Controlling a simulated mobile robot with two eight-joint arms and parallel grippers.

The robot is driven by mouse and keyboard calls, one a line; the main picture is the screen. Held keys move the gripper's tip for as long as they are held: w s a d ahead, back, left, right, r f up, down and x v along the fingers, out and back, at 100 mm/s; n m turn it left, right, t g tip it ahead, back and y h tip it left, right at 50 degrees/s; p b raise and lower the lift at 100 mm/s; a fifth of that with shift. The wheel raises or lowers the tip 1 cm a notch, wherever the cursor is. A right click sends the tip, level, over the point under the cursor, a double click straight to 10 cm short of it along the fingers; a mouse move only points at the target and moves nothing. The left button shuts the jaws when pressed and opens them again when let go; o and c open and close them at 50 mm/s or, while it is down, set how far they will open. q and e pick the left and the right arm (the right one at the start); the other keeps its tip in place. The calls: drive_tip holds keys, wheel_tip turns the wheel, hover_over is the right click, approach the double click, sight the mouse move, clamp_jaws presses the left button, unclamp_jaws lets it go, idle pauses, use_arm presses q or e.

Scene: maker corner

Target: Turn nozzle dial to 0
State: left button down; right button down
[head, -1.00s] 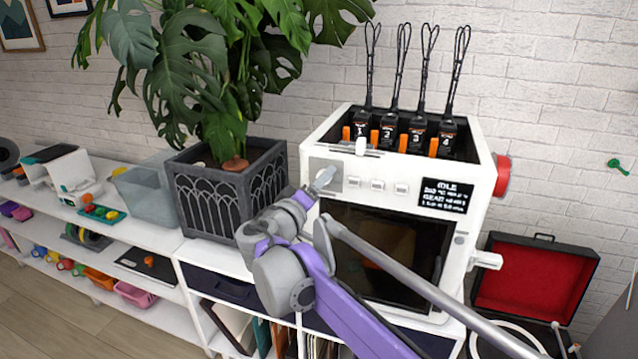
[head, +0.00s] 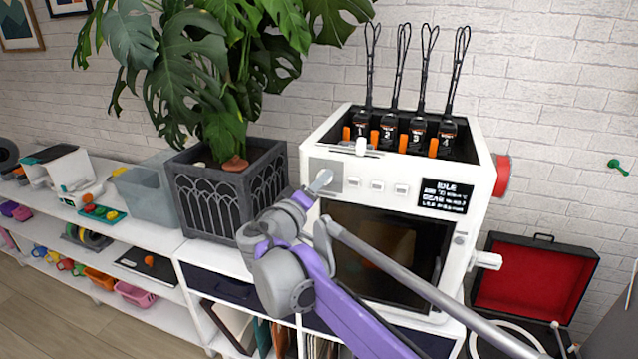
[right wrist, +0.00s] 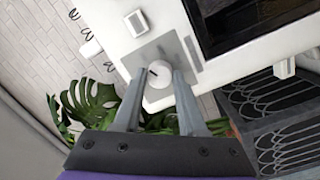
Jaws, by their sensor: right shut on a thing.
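The white printer (head: 318,143) stands on the white shelf unit, with a grey panel (head: 335,166) at the upper left of its front. In the right wrist view a round white dial (right wrist: 157,73) with a dark mark sits on that grey panel (right wrist: 172,47). My right gripper (head: 322,181) is at this panel in the head view and hides most of the dial there. In the right wrist view the gripper (right wrist: 157,76) has its two fingers on either side of the dial, shut on it. My left gripper is not in view.
A dark planter (head: 228,198) with a large plant stands close left of the printer. Several small buttons (head: 377,186) and a display reading IDLE (head: 446,196) are on the printer front. A red-lined open case (head: 535,280) is at right.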

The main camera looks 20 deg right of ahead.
drive_tip(key=shift+d+n+t+p, duration=0.1)
drive_tip(key=shift+n+t+p, duration=0.45)
drive_tip(key=shift+n, duration=2.95)
drive_tip(key=shift+n+t+p, duration=0.15)
drive_tip(key=shift+n+p, duration=0.7)
drive_tip(key=shift+n, duration=2.65)
drive_tip(key=shift+c, duration=2.4)
unclamp_jaws()
drive_tip(key=shift+s, duration=0.1)
